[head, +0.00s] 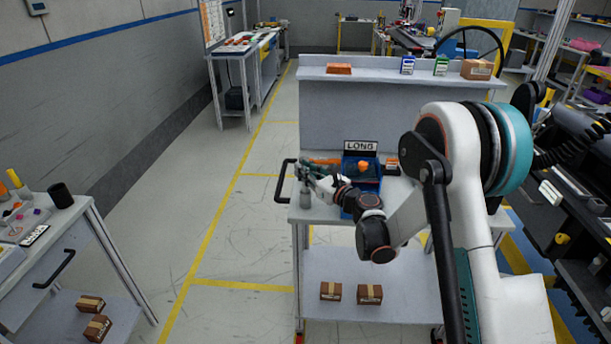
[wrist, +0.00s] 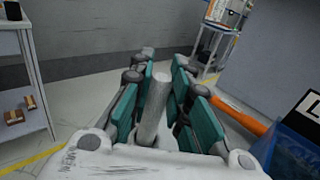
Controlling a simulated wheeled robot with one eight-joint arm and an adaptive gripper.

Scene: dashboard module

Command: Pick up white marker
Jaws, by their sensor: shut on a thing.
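The white marker shows in the wrist view as a pale grey-white cylinder (wrist: 153,112) standing lengthwise between the teal finger pads. My gripper (wrist: 160,90) is shut on it. In the head view my gripper (head: 306,174) is over the left end of the cart top, beside the cart's black handle. A small grey upright shape (head: 305,197) shows just below the fingers there; I cannot tell whether it is the marker's end. The lower part of the marker is hidden in the wrist view by the gripper body.
A blue bin (head: 372,170) with an orange item stands under a LONG sign (head: 360,146) on the grey cart (head: 330,214). An orange-handled thing (wrist: 240,114) lies beside the bin. Small brown boxes (head: 331,291) sit on the lower shelf. The floor left of the cart is clear.

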